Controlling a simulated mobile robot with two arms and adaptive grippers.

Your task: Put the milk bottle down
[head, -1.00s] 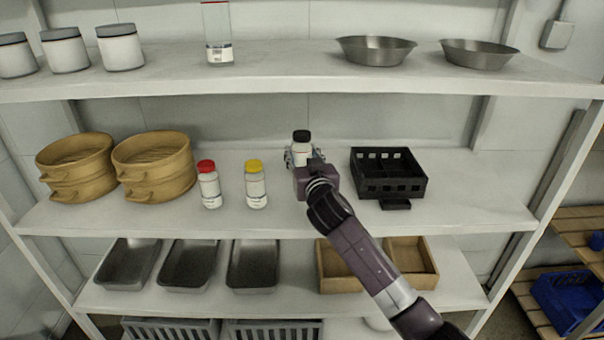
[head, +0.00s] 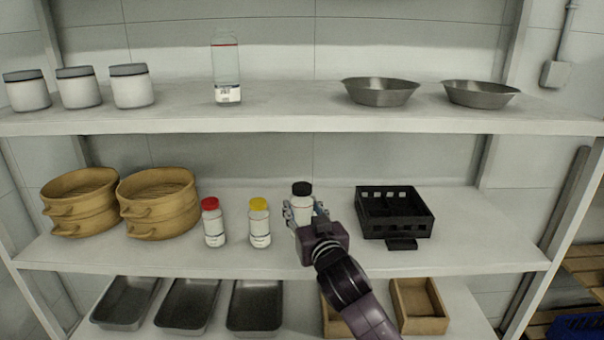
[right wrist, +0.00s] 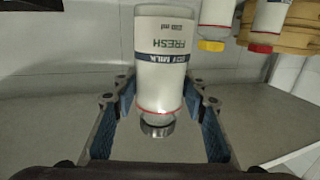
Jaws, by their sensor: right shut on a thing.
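The milk bottle (head: 302,203) is white with a black cap and stands upright over the middle shelf (head: 330,258). My right gripper (head: 303,212) is shut on it, with a finger on each side. In the right wrist view the milk bottle (right wrist: 160,60) appears upside down, its label reading FRESH MILK, between the blue-padded fingers of the right gripper (right wrist: 158,98). The gripper hides the bottle's lower part in the head view, so I cannot tell whether its base touches the shelf. My left gripper is not in view.
A yellow-capped bottle (head: 260,225) and a red-capped bottle (head: 213,225) stand left of the milk bottle. Two bamboo steamers (head: 160,205) are farther left. A black crate (head: 395,228) stands to the right, with a free gap between. The upper shelf (head: 300,122) is above.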

